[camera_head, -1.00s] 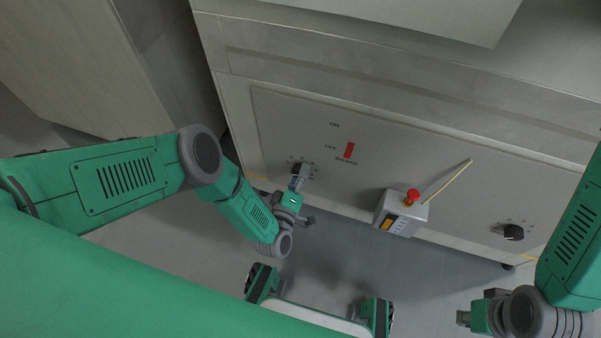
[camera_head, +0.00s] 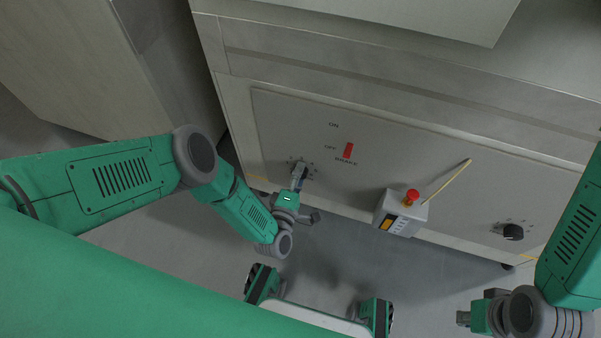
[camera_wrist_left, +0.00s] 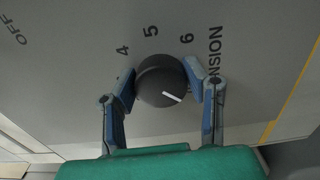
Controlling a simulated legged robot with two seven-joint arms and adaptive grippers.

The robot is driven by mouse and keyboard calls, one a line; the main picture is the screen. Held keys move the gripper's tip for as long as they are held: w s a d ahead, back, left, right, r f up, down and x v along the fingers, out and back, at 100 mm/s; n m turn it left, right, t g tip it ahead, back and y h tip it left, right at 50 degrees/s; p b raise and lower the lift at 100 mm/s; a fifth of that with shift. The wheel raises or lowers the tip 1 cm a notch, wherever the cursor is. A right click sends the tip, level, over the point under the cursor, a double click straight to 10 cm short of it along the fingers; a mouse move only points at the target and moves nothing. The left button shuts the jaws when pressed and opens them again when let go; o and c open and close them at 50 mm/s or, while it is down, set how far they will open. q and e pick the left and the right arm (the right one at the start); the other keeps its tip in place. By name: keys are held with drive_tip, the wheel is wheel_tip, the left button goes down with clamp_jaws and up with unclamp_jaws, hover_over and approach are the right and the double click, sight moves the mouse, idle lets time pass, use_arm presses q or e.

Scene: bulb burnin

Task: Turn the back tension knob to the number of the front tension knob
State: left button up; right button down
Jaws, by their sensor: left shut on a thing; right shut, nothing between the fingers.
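A round black knob (camera_wrist_left: 160,80) with a white pointer line fills the middle of the left wrist view. The numbers 4, 5 and 6 and part of the word TENSION are printed around it. The pointer line lies toward the lower right, away from these numbers. My left gripper (camera_head: 299,173) is shut on this knob, with one blue finger on each side. In the head view the knob is mostly hidden by the gripper. A second black knob (camera_head: 513,232) sits at the panel's right, its numbers too small to read. My right gripper (camera_head: 462,318) is shut and empty below it.
A red switch (camera_head: 348,150) with ON, OFF and BRAKE labels sits on the grey panel (camera_head: 430,170), right of the left-hand knob. A grey box with a red button (camera_head: 411,197) and a yellow rod stands out between the two knobs.

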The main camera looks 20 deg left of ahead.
use_arm(q)
drive_tip(key=shift+a+f, duration=0.2)
drive_tip(key=shift+a, duration=0.1)
drive_tip(key=o, duration=1.1)
drive_tip(key=shift+o, duration=0.2)
drive_tip(key=shift+d, duration=0.1)
drive_tip(key=s, duration=0.7)
drive_tip(key=shift+s+a, duration=0.2)
drive_tip(key=shift+s, duration=0.05)
